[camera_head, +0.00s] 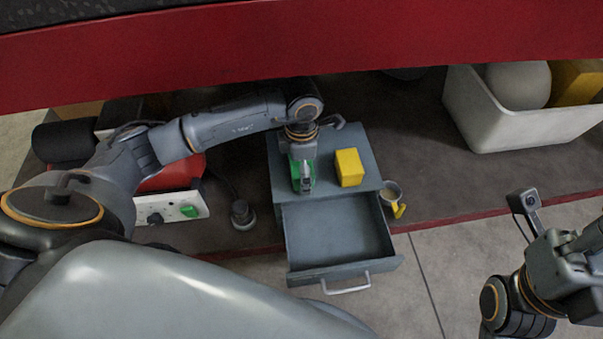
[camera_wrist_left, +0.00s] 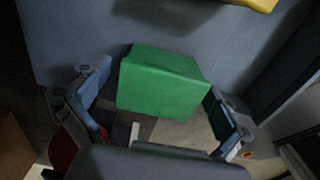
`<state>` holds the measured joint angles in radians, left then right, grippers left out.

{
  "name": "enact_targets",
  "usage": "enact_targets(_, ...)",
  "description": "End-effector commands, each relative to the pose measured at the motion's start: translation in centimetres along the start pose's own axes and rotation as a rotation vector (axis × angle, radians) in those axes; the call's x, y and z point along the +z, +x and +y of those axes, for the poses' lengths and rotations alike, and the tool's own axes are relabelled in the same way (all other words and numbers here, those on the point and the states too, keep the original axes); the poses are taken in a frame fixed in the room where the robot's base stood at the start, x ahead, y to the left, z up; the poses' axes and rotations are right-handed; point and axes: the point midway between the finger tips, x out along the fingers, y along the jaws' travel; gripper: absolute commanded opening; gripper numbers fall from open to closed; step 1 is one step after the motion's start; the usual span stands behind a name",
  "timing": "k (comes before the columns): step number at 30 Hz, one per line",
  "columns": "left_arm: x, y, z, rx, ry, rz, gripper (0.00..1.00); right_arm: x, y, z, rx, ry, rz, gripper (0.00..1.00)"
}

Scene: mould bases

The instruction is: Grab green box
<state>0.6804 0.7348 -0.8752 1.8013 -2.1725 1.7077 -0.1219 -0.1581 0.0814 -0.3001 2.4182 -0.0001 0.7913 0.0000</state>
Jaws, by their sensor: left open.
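The green box (camera_wrist_left: 163,82) sits on the grey top of the small drawer cabinet (camera_head: 330,203). In the left wrist view it lies between the two fingers of my left gripper (camera_wrist_left: 160,108), which is open around it. In the head view my left gripper (camera_head: 302,178) is above the box, and only parts of the green box (camera_head: 294,172) show past it. Whether the fingers touch the box I cannot tell. My right arm shows at the lower right of the head view, but its fingers are not clearly visible.
A yellow box (camera_head: 349,167) stands just right of the green one. The cabinet's drawer (camera_head: 338,230) is pulled out and looks empty. A mug (camera_head: 391,194) with a yellow handle stands right of the cabinet. A white bin (camera_head: 500,126) is at the right, and a red edge (camera_head: 300,50) runs overhead.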

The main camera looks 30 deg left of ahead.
Motion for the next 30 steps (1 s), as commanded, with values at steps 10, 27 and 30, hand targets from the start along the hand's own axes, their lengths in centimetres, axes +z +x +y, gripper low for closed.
enact_targets(10, 0.04, 0.04, 0.01, 0.0, 0.0, -0.002, 0.78, 0.01, 0.12, 0.0, -0.001, 0.0, 0.002, 0.19)
enact_targets(27, -0.02, -0.25, 0.15, 0.001, -0.001, -0.002, 0.32, -0.04, 0.31, -0.01, -0.001, 0.0, 0.004, 0.19)
enact_targets(30, -0.13, -0.76, 0.41, 0.001, -0.002, -0.002, 0.32, -0.2, 0.56, 0.01, 0.0, 0.001, 0.007, 0.19)
